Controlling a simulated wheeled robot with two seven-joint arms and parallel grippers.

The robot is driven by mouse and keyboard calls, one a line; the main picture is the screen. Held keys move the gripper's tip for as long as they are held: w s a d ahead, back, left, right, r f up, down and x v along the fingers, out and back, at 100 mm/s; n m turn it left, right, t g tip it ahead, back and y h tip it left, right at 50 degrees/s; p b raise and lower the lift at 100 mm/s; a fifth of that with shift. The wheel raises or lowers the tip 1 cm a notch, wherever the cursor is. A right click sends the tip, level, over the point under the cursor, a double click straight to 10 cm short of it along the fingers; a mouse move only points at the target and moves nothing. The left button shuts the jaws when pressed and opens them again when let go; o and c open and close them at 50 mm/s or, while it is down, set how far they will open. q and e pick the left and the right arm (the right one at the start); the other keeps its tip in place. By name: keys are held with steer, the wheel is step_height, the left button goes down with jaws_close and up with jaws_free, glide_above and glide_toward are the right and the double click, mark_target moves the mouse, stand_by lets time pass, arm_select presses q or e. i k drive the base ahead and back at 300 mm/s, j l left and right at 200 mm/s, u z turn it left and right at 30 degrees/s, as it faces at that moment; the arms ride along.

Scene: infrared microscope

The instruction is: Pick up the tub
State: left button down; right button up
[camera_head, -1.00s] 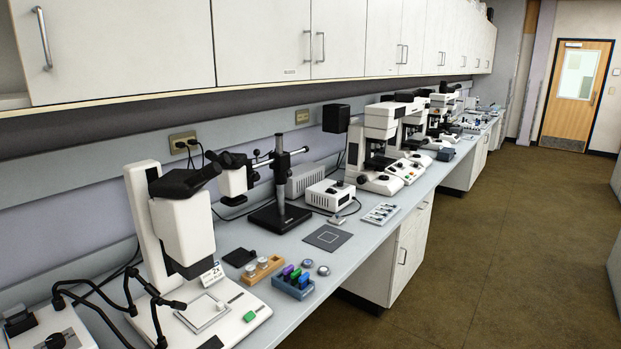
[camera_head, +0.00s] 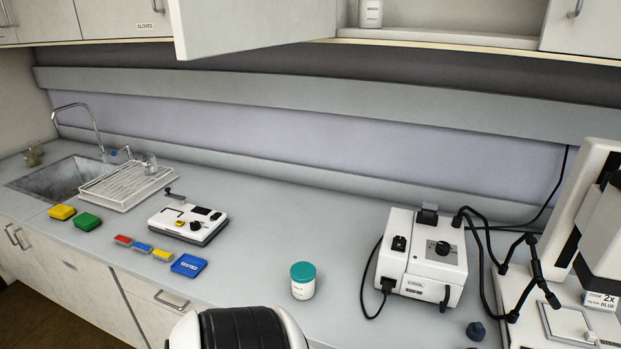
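A small white tub (camera_head: 303,289) with a teal lid stands upright on the grey bench near its front edge, in the middle of the head view. Printing on its label is too small to read. A white and black rounded part of my own body shows at the bottom, just in front and to the left of the tub. Neither gripper is in view. Another white container (camera_head: 371,13) stands in the open wall cupboard at the top; its upper part is cut off.
A white light-source box (camera_head: 422,258) with black cables stands right of the tub, and a microscope (camera_head: 590,240) beyond it. To the left are a blue block (camera_head: 188,265), a white device (camera_head: 188,220), a drying rack (camera_head: 128,186) and a sink (camera_head: 60,178). An open cupboard door (camera_head: 255,25) hangs above.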

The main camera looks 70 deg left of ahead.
mark_target(301, 274)
steer(key=u, duration=0.45)
steer(key=j+u, duration=0.15)
steer(key=u, duration=0.7)
steer(key=j+u, duration=0.1)
steer(key=u, duration=0.3)
steer(key=i+u, duration=0.1)
steer(key=u, duration=0.35)
